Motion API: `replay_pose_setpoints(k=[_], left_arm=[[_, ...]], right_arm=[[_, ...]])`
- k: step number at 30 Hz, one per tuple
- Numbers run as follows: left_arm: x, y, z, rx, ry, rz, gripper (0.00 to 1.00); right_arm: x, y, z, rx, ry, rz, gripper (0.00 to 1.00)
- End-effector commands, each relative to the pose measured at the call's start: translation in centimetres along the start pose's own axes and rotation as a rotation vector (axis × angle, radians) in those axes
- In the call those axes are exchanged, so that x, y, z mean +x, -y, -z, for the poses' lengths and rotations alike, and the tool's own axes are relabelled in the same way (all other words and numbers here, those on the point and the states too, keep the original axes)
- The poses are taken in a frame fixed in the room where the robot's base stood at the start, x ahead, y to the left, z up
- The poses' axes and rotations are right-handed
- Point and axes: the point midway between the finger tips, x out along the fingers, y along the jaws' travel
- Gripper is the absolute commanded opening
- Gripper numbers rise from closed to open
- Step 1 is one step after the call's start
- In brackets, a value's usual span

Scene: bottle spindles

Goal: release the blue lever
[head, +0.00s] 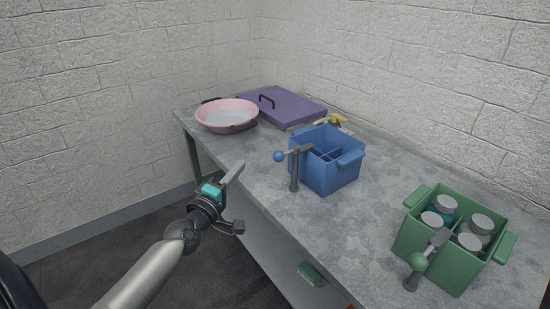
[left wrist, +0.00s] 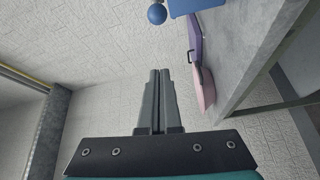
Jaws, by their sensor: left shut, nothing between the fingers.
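The blue lever (head: 279,156) has a round blue knob on a dark arm, on top of a short grey post (head: 294,172) at the table's front edge. It stands in front of the blue crate (head: 338,179). In the left wrist view the blue knob (left wrist: 157,14) shows at the top, beyond the fingertips. My left gripper (head: 238,199) is in front of the table, to the left of and below the lever, apart from it. In the left wrist view its two fingers (left wrist: 160,72) are together and empty. My right gripper is not in view.
A green crate (head: 408,239) with several lidded jars and a green-knobbed lever (head: 418,262) stand at the right. A pink bowl (head: 245,113) and a purple lid-like box (head: 291,107) with a black handle are at the back. Open floor lies left of the table.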

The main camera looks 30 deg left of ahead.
Motion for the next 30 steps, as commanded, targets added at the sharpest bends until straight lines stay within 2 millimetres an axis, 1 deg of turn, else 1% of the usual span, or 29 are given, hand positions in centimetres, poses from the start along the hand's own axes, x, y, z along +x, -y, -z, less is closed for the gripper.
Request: replay_pose_setpoints(k=[8, 11, 17, 23, 30], left_arm=[[0.1, 0.1, 0.0, 0.003, 0.000, 0.001, 0.00], [0.6, 0.1, 0.0, 0.003, 0.000, 0.001, 0.00], [2.8, 0.0, 0.0, 0.003, -0.001, -0.001, 0.00], [5.6, 0.1, 0.0, 0.005, 0.000, 0.000, 0.00], [8.9, 0.2, 0.0, 0.005, 0.000, 0.000, 0.00]], right_arm=[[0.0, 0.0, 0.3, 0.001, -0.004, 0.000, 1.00], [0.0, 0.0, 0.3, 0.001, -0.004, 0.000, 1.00], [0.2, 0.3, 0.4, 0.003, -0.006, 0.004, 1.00], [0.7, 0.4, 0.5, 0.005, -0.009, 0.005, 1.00], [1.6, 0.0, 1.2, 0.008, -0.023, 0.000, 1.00]])
